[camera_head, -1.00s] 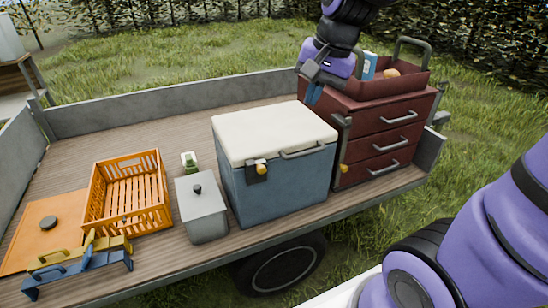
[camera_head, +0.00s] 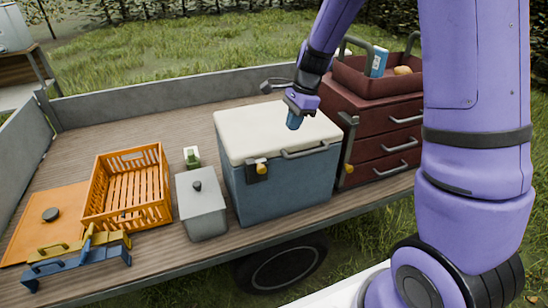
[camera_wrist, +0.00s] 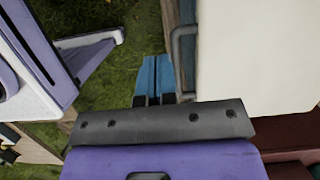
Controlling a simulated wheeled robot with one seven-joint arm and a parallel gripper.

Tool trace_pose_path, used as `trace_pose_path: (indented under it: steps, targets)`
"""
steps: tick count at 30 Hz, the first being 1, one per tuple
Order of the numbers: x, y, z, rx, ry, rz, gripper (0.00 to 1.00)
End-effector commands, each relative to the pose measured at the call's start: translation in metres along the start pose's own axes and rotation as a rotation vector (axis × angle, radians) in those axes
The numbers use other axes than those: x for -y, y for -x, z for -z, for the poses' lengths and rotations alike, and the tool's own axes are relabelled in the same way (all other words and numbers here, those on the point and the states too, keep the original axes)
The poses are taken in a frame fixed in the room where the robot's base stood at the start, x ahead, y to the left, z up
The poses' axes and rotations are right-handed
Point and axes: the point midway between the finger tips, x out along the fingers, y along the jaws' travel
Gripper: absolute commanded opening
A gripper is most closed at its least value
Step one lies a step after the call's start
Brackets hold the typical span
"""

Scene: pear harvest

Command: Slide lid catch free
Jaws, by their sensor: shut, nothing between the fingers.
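A blue cooler box (camera_head: 280,188) with a cream lid (camera_head: 270,128) stands on the trailer bed. The lid is closed. A dark catch with a yellow knob (camera_head: 262,169) sits on the cooler's front left, below the lid's edge. A grey handle (camera_head: 304,151) is on the front right. My gripper (camera_head: 294,122) is shut and empty, with blue fingertips pointing down. In the head view it overlaps the lid's right half. In the wrist view my fingertips (camera_wrist: 153,75) show beside the cream lid (camera_wrist: 255,55) and the grey handle, over grass. The catch is not visible there.
A red drawer cabinet (camera_head: 372,125) with a tray on top stands right of the cooler, with a grey upright post (camera_head: 348,150) between. Left are a grey lidded box (camera_head: 203,211), an orange crate (camera_head: 127,190) and blue and yellow tools (camera_head: 80,255).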

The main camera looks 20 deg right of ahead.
Motion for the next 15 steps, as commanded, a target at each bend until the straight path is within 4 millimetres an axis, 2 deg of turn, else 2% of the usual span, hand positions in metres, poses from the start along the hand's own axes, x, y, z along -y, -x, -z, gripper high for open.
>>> trace_pose_path:
  steps: [4, 15]
  targets:
    - [0.0038, -0.0081, 0.0029, 0.002, -0.034, -0.008, 0.0]
    - [0.0041, -0.0093, 0.0031, 0.003, -0.038, -0.009, 0.0]
